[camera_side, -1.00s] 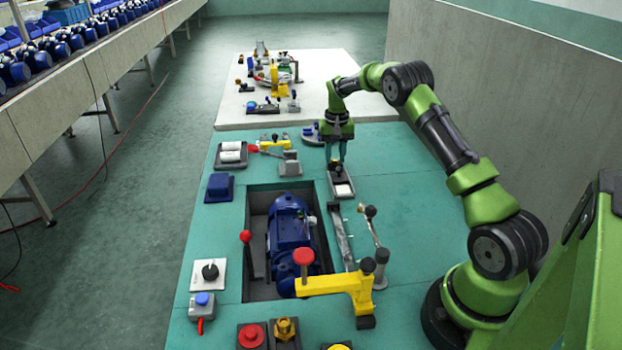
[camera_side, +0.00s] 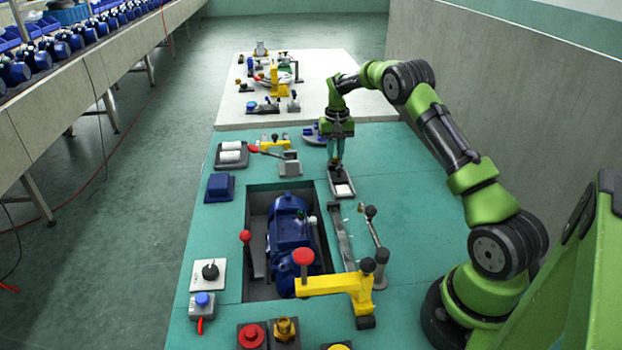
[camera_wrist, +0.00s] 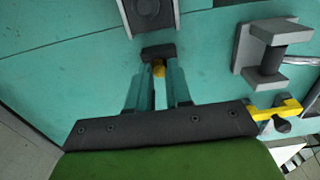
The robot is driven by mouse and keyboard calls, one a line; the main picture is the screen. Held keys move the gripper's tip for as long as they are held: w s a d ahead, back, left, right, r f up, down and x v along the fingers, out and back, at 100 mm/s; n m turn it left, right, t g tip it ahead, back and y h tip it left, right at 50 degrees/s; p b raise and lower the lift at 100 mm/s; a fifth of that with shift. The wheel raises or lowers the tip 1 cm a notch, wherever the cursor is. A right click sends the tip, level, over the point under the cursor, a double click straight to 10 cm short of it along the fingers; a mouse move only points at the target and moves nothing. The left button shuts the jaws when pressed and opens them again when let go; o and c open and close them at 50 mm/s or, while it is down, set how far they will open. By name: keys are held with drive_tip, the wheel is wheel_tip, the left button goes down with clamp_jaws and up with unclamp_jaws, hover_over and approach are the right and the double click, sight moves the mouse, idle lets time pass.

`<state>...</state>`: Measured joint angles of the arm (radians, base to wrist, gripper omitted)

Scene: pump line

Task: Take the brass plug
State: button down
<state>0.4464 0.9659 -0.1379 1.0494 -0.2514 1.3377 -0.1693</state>
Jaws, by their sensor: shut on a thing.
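My gripper (camera_side: 336,162) points down at the far right of the teal bench, over the far end of a narrow grey tray (camera_side: 333,193). In the wrist view, its two teal fingers (camera_wrist: 159,72) are close together on a small yellow, brass-coloured piece, which I take to be the brass plug (camera_wrist: 159,71). A dark block (camera_wrist: 158,53) lies right at the fingertips and hides part of it. In the side view the plug is too small and covered to make out. I cannot tell whether it is lifted clear.
A blue motor (camera_side: 289,235) sits in a recess left of the tray. A yellow clamp arm (camera_side: 335,284) and a tilted lever (camera_side: 373,228) stand nearer.

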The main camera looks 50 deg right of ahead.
sight(335, 157)
drive_tip(key=shift+r, duration=0.4)
drive_tip(key=shift+r, duration=2.1)
